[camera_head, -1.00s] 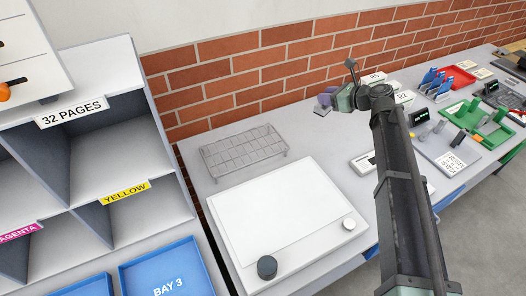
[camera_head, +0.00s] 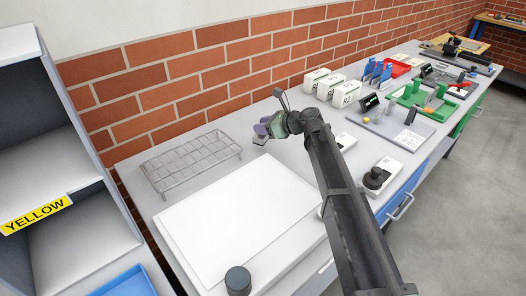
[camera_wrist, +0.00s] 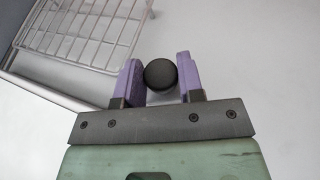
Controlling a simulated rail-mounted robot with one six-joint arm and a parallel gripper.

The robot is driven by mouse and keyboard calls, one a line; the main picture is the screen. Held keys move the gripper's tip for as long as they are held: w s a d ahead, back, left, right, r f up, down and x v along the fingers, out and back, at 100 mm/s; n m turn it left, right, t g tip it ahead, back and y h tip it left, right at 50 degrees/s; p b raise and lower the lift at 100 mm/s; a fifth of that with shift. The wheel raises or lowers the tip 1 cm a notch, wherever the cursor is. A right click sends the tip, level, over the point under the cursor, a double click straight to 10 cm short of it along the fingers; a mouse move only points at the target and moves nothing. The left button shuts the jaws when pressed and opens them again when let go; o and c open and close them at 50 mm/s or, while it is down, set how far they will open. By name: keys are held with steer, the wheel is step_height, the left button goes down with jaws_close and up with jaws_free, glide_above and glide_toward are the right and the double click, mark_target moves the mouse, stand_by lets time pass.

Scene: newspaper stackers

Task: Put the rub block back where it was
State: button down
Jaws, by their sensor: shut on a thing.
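My gripper (camera_head: 263,129) has purple fingers and hangs over the bench, just right of the wire rack. In the wrist view, the fingers (camera_wrist: 161,78) are shut on a dark thing with a round top (camera_wrist: 160,74), which I take to be the rub block. Its lower part is hidden under its top. In the head view the held thing is too small to make out clearly. The wire rack (camera_head: 190,162) is empty and stands at the back of the bench; it also shows at the upper left of the wrist view (camera_wrist: 85,30).
A large white board (camera_head: 240,215) lies in front of the rack, with a dark cylinder (camera_head: 237,280) at its front corner. A white device with a black knob (camera_head: 376,177) stands to the right. White boxes (camera_head: 331,86) and green fixtures (camera_head: 420,98) are farther back. Shelving (camera_head: 60,150) is at left.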

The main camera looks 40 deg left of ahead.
mark_target(267, 136)
step_height(267, 136, down, 4)
steer(key=b, duration=0.4)
steer(key=shift+f, duration=0.25)
steer(key=shift+r, duration=0.25)
steer(key=shift+f, duration=0.15)
steer(key=c, duration=0.7)
jaws_free()
steer(key=shift+c, duration=0.2)
